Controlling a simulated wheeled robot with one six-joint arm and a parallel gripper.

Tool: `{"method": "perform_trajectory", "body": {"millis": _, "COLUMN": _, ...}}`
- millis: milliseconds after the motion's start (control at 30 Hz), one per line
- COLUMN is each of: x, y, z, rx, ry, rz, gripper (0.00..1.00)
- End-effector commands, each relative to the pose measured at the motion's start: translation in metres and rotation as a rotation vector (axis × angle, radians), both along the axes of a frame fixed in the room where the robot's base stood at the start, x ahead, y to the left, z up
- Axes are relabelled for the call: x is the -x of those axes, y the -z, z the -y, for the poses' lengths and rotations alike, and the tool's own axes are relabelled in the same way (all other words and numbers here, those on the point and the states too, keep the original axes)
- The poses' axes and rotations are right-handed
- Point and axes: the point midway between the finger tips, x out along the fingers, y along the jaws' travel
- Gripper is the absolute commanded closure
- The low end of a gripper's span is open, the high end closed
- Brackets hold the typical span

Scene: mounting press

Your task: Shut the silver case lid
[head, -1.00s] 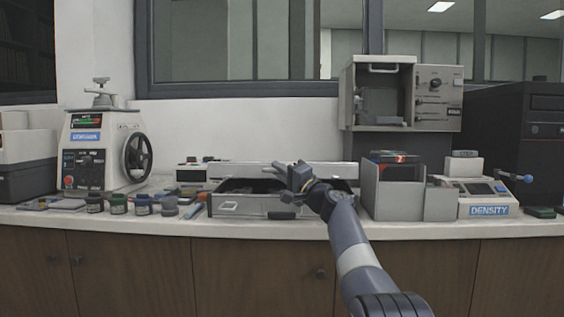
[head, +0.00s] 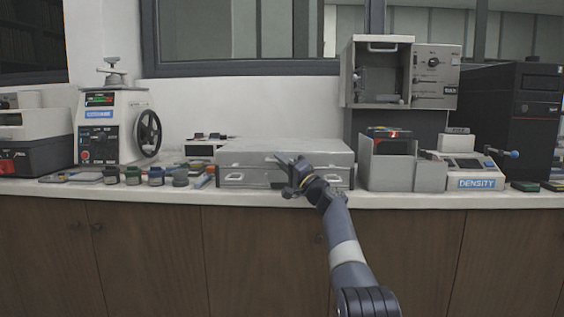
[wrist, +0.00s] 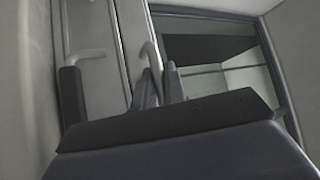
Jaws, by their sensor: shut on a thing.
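The silver case (head: 240,182) sits on the counter with its lid (head: 285,152) down over the base. A seam shows between lid and base along the front, and I cannot tell if it is fully tight. My gripper (head: 286,174) is at the middle of the case's front. In the wrist view my gripper (wrist: 160,88) is shut on a pale bent handle (wrist: 150,56) on the case front. A second handle (wrist: 88,57) shows to its left, across the seam. The case's inside is hidden.
Small jars (head: 134,175) stand left of the case, near a press with a handwheel (head: 147,133). A grey open box (head: 391,172) stands close on its right, beside the density scale (head: 470,172). A window wall is behind.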

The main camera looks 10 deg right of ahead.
Motion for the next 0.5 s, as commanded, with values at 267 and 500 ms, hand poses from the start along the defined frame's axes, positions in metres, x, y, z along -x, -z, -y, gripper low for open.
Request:
{"method": "perform_trajectory", "body": {"millis": 267, "x": -0.0036, "y": 0.0116, "z": 0.0002, "rx": 0.003, "ry": -0.004, "rz": -0.013, "gripper": 1.0}}
{"method": "perform_trajectory", "body": {"millis": 500, "x": -0.0041, "y": 0.0134, "z": 0.0002, "rx": 0.004, "ry": -0.004, "rz": -0.017, "gripper": 0.79}}
